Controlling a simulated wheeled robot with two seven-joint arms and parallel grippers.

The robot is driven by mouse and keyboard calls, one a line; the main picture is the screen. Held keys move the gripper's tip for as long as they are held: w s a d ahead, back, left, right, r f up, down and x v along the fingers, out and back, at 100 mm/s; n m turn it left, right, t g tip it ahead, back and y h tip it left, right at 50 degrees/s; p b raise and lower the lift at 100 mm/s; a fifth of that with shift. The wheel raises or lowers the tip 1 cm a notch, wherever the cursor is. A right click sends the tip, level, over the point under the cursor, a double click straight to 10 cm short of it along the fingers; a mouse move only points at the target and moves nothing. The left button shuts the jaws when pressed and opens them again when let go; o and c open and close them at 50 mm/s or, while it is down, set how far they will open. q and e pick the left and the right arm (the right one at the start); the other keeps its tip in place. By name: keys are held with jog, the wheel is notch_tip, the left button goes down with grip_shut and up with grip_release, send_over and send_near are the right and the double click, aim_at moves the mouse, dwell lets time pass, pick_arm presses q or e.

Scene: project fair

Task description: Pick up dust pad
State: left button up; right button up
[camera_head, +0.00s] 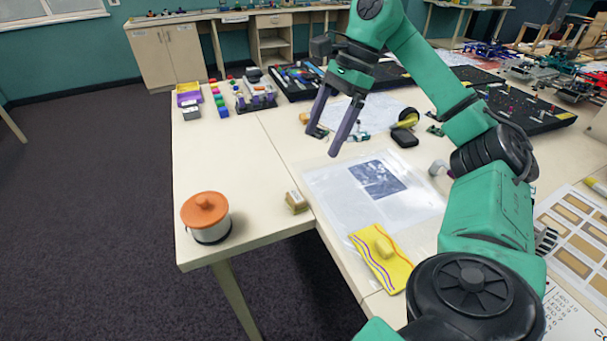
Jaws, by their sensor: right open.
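A yellow pad with wavy coloured stripes and a raised yellow lump in its middle, which looks most like the dust pad (383,258), lies near the table's front edge, on or against the lower edge of a clear sheet. My right gripper (325,144) points down, open and empty, above the table. It is farther back and to the left of the pad, clearly apart from it. My left gripper is not in view.
A round pot with an orange lid (206,216) stands at the left front corner. A small tan block (296,201) lies nearby. A clear sheet with a dark picture (378,179) and a black-yellow tape measure (406,127) lie right of the gripper. The left table middle is bare.

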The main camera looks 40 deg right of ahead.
jog(key=b+x, duration=0.6)
jog(key=x, duration=0.2)
jog(key=shift+a+f+b, duration=0.1)
jog(key=shift+a+b, duration=0.1)
jog(key=shift+b, duration=0.15)
jog(key=shift+a+f, duration=0.15)
jog(key=shift+f, duration=0.2)
jog(key=b+x, duration=0.1)
jog(key=x, duration=0.4)
jog(key=shift+s+a+f, duration=0.1)
jog(key=shift+s+a, duration=0.05)
jog(key=shift+a, duration=0.05)
jog(key=c, duration=1.4)
jog(key=shift+o, duration=0.2)
notch_tip(320, 180, up, 8)
jog(key=p, duration=0.3)
jog(key=shift+r+p, duration=0.25)
jog(key=shift+p, duration=0.05)
notch_tip(320, 180, up, 12)
jog(key=p, duration=1)
send_over(297, 195)
jog(key=shift+s+d+f, duration=0.1)
jog(key=shift+d+f, duration=0.05)
jog(key=shift+b, duration=0.3)
